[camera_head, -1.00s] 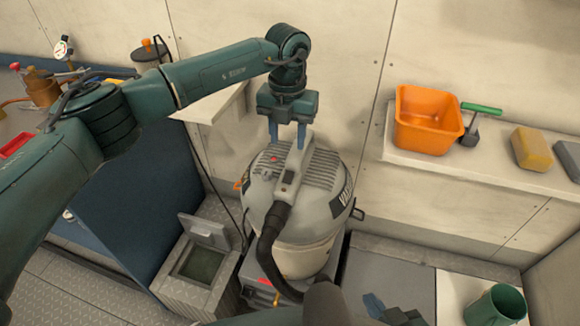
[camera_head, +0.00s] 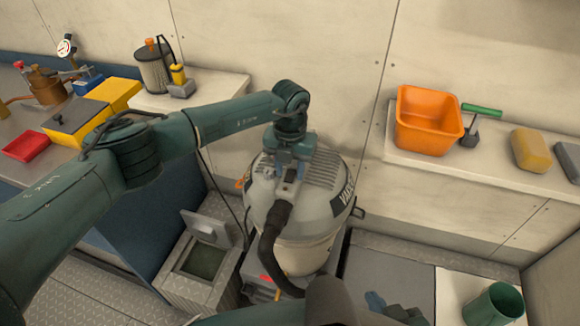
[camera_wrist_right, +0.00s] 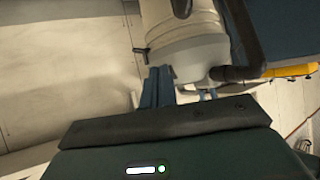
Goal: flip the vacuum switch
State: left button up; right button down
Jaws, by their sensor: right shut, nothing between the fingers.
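The vacuum (camera_head: 318,210) is a grey and cream drum with a ribbed top, a handle and a black hose (camera_head: 268,250). It also shows in the right wrist view (camera_wrist_right: 195,45). My left gripper (camera_head: 289,168) is down at the vacuum's top beside the handle. Its fingertips are mostly hidden, so I cannot tell its opening or whether it touches. The small red spot on the top, perhaps the switch, is hidden behind this gripper.
An orange bin (camera_head: 428,122), a green-handled tool (camera_head: 476,122) and a yellow sponge (camera_head: 531,150) are on the right ledge. A grey box with an open lid (camera_head: 200,265) stands left of the vacuum. A green cup (camera_head: 495,304) is at lower right.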

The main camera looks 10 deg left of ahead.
aim_at(293, 171)
pick_arm(q)
grip_shut()
jog(key=shift+w+f+b, duration=0.15)
jog(key=shift+f+b, duration=0.1)
jog(key=shift+b, duration=0.6)
jog(key=shift+g+b, duration=0.4)
jog(key=shift+b, duration=0.2)
jog(key=shift+r+g+b, duration=0.15)
jog(key=shift+g+b, duration=0.15)
jog(key=shift+b, duration=0.1)
jog(key=shift+r, duration=0.1)
jog(key=shift+o, duration=0.9)
grip_release()
pick_arm(e)
jog(key=shift+a+f+y, duration=0.3)
jog(key=shift+a+f, duration=0.2)
jog(key=shift+f, duration=0.05)
pick_arm(q)
jog(key=shift+r, duration=0.1)
notch_tip(293, 171, up, 13)
jog(key=w+b, duration=0.1)
jog(key=shift+w+d, duration=0.2)
jog(key=shift+w, duration=0.15)
pick_arm(e)
jog(key=shift+w+a+f+t, duration=0.1)
jog(key=shift+w+f+t, duration=0.1)
jog(key=shift+f+t, duration=0.15)
